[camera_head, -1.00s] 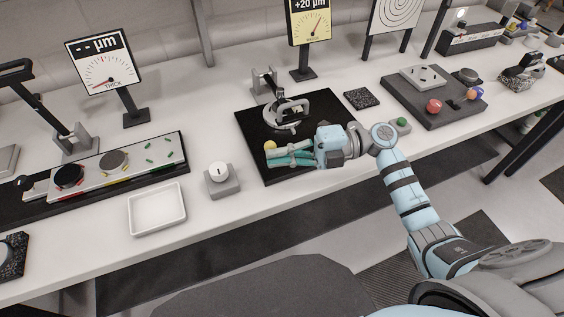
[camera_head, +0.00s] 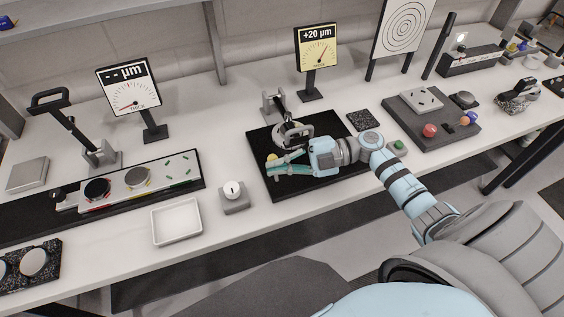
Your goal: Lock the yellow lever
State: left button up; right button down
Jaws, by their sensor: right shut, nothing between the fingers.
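The mirror fixture (camera_head: 292,134) stands on a black mat (camera_head: 318,185), with a grey ring-like part and a dark upright. A small yellow knob (camera_head: 272,157), which looks like the end of the yellow lever, shows at the fixture's front left. The rest of the lever is hidden or too small to make out. My right gripper (camera_head: 268,171) comes in from the right, low over the mat. Its teal fingers are shut and empty, with their tips just in front of the yellow knob. I cannot tell whether they touch it. My left gripper is not in view.
A yellow gauge reading +20 µm (camera_head: 317,50) stands behind the mat. A grey block with a white dial (camera_head: 234,196) and a white tray (camera_head: 176,222) are to the left. A green button (camera_head: 399,146) and a grey board (camera_head: 432,125) are to the right.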

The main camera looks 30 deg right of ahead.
pick_arm(q)
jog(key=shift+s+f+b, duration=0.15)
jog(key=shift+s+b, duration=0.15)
jog(key=shift+b, duration=0.7)
pick_arm(e)
jog(key=s+r+v, duration=0.1)
jog(key=v, duration=0.8)
jog(key=shift+r, duration=0.4)
jog(key=shift+s+a, duration=0.1)
jog(key=shift+s, duration=0.1)
